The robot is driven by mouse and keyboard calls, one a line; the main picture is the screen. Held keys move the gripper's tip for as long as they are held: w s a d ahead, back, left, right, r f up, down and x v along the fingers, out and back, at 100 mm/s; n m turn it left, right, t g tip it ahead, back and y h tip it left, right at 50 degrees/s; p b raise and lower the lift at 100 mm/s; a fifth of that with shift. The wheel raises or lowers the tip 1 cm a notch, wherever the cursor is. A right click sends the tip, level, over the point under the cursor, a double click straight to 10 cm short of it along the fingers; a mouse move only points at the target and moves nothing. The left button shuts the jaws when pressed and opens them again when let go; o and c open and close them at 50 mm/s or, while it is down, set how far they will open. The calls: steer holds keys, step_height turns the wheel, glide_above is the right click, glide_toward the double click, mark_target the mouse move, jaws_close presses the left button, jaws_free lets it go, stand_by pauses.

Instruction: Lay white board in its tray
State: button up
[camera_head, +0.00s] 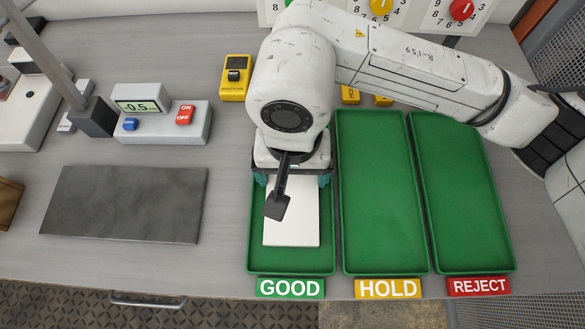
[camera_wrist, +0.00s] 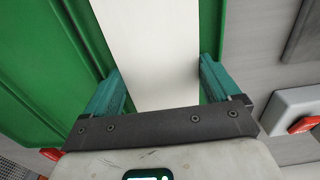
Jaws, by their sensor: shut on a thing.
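The white board (camera_head: 300,215) is a pale flat rectangle inside the outline of the green tray labelled GOOD (camera_head: 290,265) in the head view. My gripper (camera_head: 292,180) is over the tray's upper half, with teal fingers on either side of the board. In the wrist view my gripper (camera_wrist: 160,78) is shut on the board (camera_wrist: 150,45), which runs away between the fingers. My arm hides the board's upper end and the tray's upper part. I cannot tell whether the board touches the tray floor.
The green HOLD tray (camera_head: 383,200) and REJECT tray (camera_head: 462,200) stand empty to the right. A dark grey plate (camera_head: 125,204) lies to the left. A scale display (camera_head: 140,106) with a red switch and a yellow device (camera_head: 235,78) stand behind. Bare table lies between plate and trays.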

steer(key=o, duration=1)
steer(key=shift+r, duration=0.1)
step_height(320, 180, up, 10)
steer(key=shift+r+b, duration=0.25)
steer(key=shift+b, duration=0.2)
